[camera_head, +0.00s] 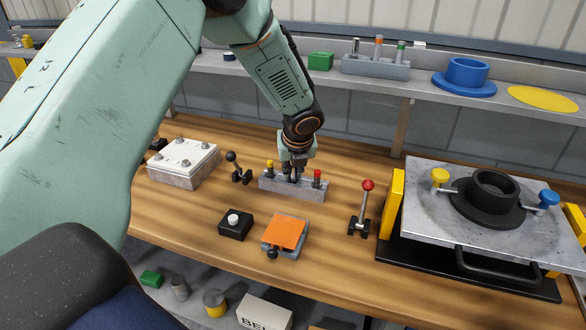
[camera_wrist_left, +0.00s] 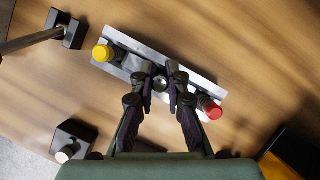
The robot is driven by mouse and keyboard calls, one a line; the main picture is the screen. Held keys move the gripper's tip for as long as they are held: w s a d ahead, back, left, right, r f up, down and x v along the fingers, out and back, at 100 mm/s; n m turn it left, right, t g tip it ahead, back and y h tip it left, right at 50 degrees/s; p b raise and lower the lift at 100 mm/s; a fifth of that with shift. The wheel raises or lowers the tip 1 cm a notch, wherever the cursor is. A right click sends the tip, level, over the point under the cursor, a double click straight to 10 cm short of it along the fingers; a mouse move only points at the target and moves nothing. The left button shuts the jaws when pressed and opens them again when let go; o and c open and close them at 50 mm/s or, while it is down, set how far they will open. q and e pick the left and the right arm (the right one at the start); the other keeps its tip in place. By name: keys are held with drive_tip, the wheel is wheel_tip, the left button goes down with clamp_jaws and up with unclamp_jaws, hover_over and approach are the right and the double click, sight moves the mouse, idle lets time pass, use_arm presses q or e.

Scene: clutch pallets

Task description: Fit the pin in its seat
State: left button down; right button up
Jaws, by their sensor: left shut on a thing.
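A grey block (camera_head: 305,192) stands on the wooden bench with a yellow-topped pin (camera_head: 270,166) at its left end and a red-topped pin (camera_head: 317,177) at its right end. My left gripper (camera_head: 295,173) points down over the middle of this block, between the two coloured pins. In the left wrist view its fingers (camera_wrist_left: 160,76) are shut on a small grey round-topped pin (camera_wrist_left: 160,84). The fingers hide its lower part, so I cannot tell how deep it sits in the block. My right gripper is out of view.
A lever with a black knob (camera_head: 232,157) stands left of the block, a red-knobbed lever (camera_head: 367,187) right. A black button box (camera_head: 235,224) and an orange plate (camera_head: 284,233) lie in front. A large metal fixture (camera_head: 425,220) fills the right side. A shelf is behind.

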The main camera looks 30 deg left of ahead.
use_arm(q)
drive_tip(key=c, duration=1.3)
unclamp_jaws()
drive_tip(key=shift+o, duration=0.2)
drive_tip(key=o, duration=0.4)
drive_tip(key=shift+r, duration=0.1)
wheel_tip(320, 180, up, 7)
drive_tip(key=p, duration=0.8)
